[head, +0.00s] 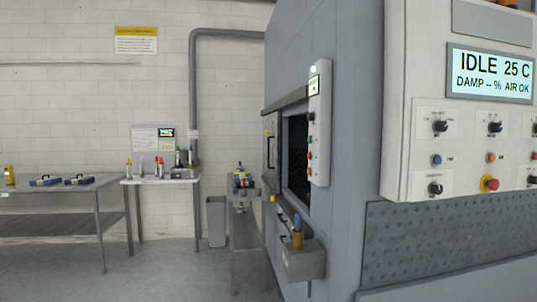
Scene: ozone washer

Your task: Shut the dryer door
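A large grey cabinet machine (345,120) fills the right half of the head view. Its side face has a dark opening (297,155) that looks into the inside. A narrow grey panel with a handle (271,150) stands at the left of this opening, seen nearly edge-on; it looks like a door standing open, but I cannot tell for sure that it is the dryer's. A near control panel (460,130) at the right reads "IDLE 25 C, DAMP -- %, AIR OK". Neither of my grippers is in view.
A small panel with buttons (319,125) juts out beside the opening. A grey bin box (304,262) with bottles hangs below it. A narrow stand (246,235), a waste bin (217,220) and two tables stand left. The floor (170,275) in front is clear.

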